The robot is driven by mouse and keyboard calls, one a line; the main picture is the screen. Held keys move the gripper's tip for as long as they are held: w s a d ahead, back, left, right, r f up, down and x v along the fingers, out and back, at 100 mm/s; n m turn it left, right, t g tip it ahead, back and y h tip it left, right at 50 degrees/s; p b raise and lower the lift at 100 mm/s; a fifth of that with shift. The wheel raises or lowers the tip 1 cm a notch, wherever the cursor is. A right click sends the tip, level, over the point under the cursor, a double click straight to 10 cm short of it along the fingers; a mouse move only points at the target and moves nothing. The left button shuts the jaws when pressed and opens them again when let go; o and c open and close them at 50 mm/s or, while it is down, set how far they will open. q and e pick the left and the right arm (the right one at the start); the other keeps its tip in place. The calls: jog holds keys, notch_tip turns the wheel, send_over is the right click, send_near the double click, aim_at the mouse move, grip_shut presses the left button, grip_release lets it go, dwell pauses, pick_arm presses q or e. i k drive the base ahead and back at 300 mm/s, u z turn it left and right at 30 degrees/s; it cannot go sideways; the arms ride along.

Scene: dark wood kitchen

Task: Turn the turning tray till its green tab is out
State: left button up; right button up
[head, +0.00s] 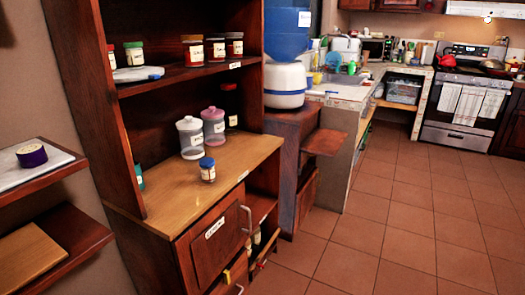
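I cannot make out a turning tray or a green tab in the head view. A flat white and blue-grey item (138,74) lies on the upper shelf of the dark wood cabinet at the left; I cannot tell what it is. A teal object (140,177) stands partly hidden behind the cabinet's left side panel. Neither of my grippers is in view.
The cabinet's wooden counter (222,195) holds two large lidded jars and a blue-lidded jar (207,169). Side shelves (40,170) stick out at the left. A water dispenser (286,85) stands behind. The tiled floor (400,225) at the right is clear.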

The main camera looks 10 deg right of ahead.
aim_at(125, 75)
jog(key=i, duration=0.9)
jog(key=u, duration=0.45)
